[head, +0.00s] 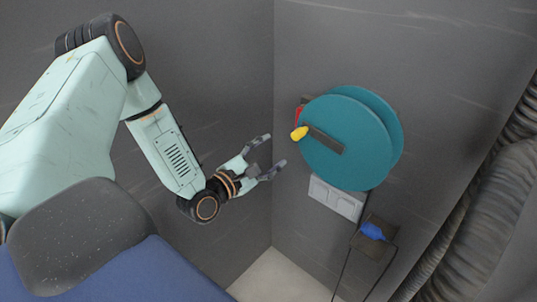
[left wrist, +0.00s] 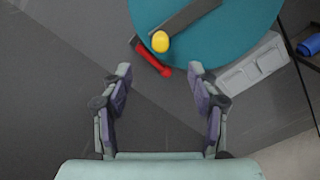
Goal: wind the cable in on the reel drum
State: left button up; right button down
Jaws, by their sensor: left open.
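The teal reel drum (head: 350,150) is mounted on the grey wall right of centre in the head view. A dark crank arm (head: 325,141) lies across its face, with a yellow knob (head: 299,133) at its left end. In the left wrist view the drum (left wrist: 215,45) fills the top, with the yellow knob (left wrist: 160,41) at its left edge. My left gripper (head: 275,154) is open and empty, left of the drum and a little below the knob, apart from both. A thin dark cable (head: 345,268) hangs below the drum. My right gripper is not in view.
A red piece (left wrist: 150,56) sticks out beside the knob. A white socket plate (head: 335,199) is below the drum, and a dark box with a blue part (head: 373,231) is lower right. A blue chair seat (head: 110,275) is lower left. Ribbed hoses (head: 475,225) run along the right.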

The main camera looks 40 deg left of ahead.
aim_at(294, 138)
pick_arm(q)
jog(key=w+b, duration=0.2)
jog(key=w, duration=0.1)
jog(key=w+b, duration=0.2)
jog(key=w, duration=0.2)
jog(key=w+d+b, duration=0.1)
jog(key=w+b, duration=0.1)
jog(key=w, duration=0.1)
jog(key=shift+w+f+b, duration=0.1)
jog(key=shift+w+b, duration=0.1)
jog(key=shift+b, duration=0.1)
jog(key=shift+w+d+b, duration=0.15)
jog(key=shift+w+b, duration=0.2)
jog(key=shift+w, duration=0.35)
jog(key=shift+s+r, duration=0.15)
jog(key=shift+r, duration=0.05)
jog(key=c, duration=0.4)
jog(key=shift+f, duration=0.1)
jog(key=c, duration=0.7)
jog(key=shift+o, duration=0.2)
